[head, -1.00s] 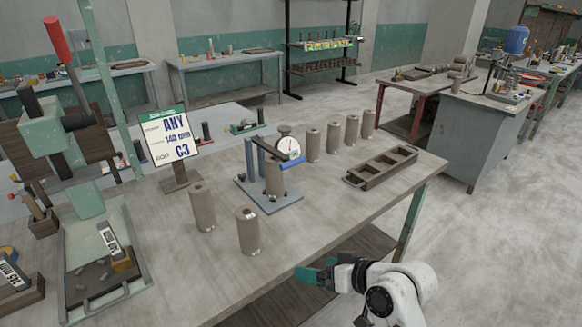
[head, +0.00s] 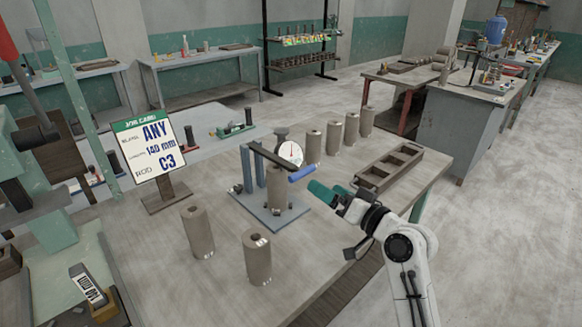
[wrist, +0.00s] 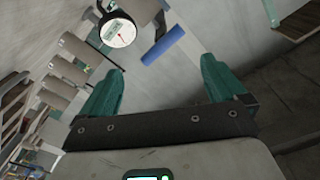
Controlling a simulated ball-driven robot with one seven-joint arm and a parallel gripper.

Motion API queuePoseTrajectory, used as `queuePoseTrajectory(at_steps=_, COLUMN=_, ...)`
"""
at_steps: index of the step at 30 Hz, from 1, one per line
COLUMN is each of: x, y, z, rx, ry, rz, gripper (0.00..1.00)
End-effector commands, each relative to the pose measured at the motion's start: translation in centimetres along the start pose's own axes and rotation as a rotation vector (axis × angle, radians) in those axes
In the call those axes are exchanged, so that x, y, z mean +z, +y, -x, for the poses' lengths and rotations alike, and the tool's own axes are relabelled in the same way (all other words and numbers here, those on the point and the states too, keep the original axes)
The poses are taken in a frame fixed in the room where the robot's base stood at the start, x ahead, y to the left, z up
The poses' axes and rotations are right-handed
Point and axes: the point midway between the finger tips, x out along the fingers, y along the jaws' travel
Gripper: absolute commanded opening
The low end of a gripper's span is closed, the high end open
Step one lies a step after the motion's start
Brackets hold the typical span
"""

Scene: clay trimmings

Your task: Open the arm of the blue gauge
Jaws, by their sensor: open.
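The blue gauge stands on a flat blue base plate (head: 262,217) on the table, with two blue posts (head: 259,173). Its dark arm (head: 268,153) lies across the top, over a grey-brown clay cylinder (head: 277,190) standing on the plate. A white round dial (head: 291,152) and a blue handle (head: 301,173) are at the arm's right end. My gripper (head: 326,193) is open and empty, just right of the handle and apart from it. In the wrist view the handle (wrist: 163,45) shows between and beyond the fingertips (wrist: 162,75), with the dial (wrist: 119,29) to its left.
Two clay cylinders (head: 198,232) (head: 257,257) stand in front of the gauge, and several (head: 333,137) stand in a row behind it. A brown compartment tray (head: 390,167) lies to the right. A job card sign (head: 151,147) stands left. Bare tabletop lies around the gauge.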

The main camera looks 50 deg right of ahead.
Motion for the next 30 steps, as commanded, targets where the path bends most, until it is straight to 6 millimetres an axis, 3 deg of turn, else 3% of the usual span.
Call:
queuePoseTrajectory(at_steps=5, x=-0.1, y=-0.2, z=-2.0, rx=-0.003, ry=-0.002, rz=-0.001, gripper=0.97)
queuePoseTrajectory(at_steps=18, x=-0.1, y=-0.2, z=-9.3, rx=-0.002, ry=-0.002, rz=0.000, gripper=0.97)
queuePoseTrajectory(at_steps=30, x=0.1, y=-0.1, z=-10.7, rx=-0.001, ry=-0.002, rz=0.001, gripper=0.97)
